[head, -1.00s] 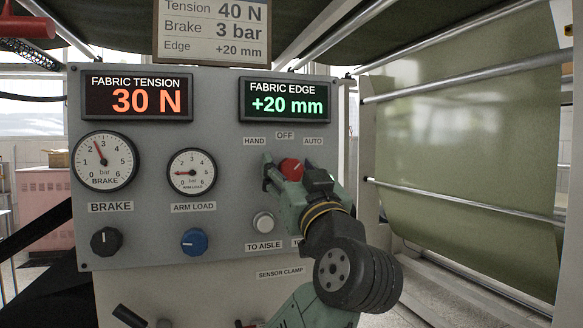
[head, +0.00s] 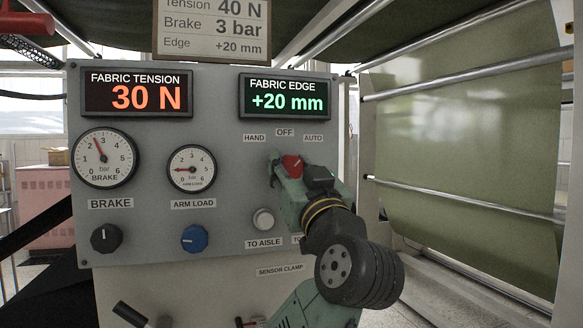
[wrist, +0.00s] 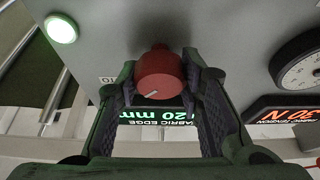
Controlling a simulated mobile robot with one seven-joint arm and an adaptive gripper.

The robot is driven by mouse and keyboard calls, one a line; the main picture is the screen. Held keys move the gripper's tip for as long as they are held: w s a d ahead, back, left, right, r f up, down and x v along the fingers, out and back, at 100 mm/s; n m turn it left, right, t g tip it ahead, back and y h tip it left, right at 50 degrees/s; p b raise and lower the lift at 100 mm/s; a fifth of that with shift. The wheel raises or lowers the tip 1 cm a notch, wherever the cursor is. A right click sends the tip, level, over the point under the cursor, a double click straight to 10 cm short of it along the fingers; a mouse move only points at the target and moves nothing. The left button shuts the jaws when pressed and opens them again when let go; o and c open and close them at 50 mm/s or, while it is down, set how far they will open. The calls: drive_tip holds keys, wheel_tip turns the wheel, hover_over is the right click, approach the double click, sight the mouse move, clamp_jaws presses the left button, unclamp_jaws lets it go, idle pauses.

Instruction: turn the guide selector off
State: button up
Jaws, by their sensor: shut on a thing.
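The guide selector is a red knob (head: 291,165) on the grey panel, below the labels HAND, OFF (head: 285,132) and AUTO. My gripper (head: 297,172) is at the knob with one finger on either side, shut on it. The wrist view shows the red knob (wrist: 160,76) between the two fingers, with a short white mark on its face. I cannot tell for sure which label the mark points to. The lower part of the knob is partly hidden by my gripper in the head view.
The panel (head: 225,140) also carries a brake gauge (head: 104,158), an arm load gauge (head: 192,168), a black knob (head: 105,238), a blue knob (head: 194,238) and a white button (head: 263,219) close below my gripper. Green fabric (head: 470,150) on rollers hangs at the right.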

drive_tip(key=shift+f+n, duration=0.1)
drive_tip(key=shift+n, duration=0.2)
drive_tip(key=n+g+y+b, duration=0.1)
drive_tip(key=n+y+b, duration=0.1)
drive_tip(key=n+b, duration=0.1)
drive_tip(key=shift+d+n+y, duration=0.1)
drive_tip(key=shift+n+y, duration=0.3)
drive_tip(key=shift+n, duration=0.5)
drive_tip(key=n+g+y, duration=0.1)
drive_tip(key=n, duration=0.2)
drive_tip(key=n+g+y+b, duration=0.1)
drive_tip(key=n, duration=0.2)
drive_tip(key=shift+n+g, duration=0.3)
drive_tip(key=shift+g, duration=0.1)
drive_tip(key=shift+n, duration=0.3)
drive_tip(key=o, duration=1.2)
drive_tip(key=v, duration=1.2)
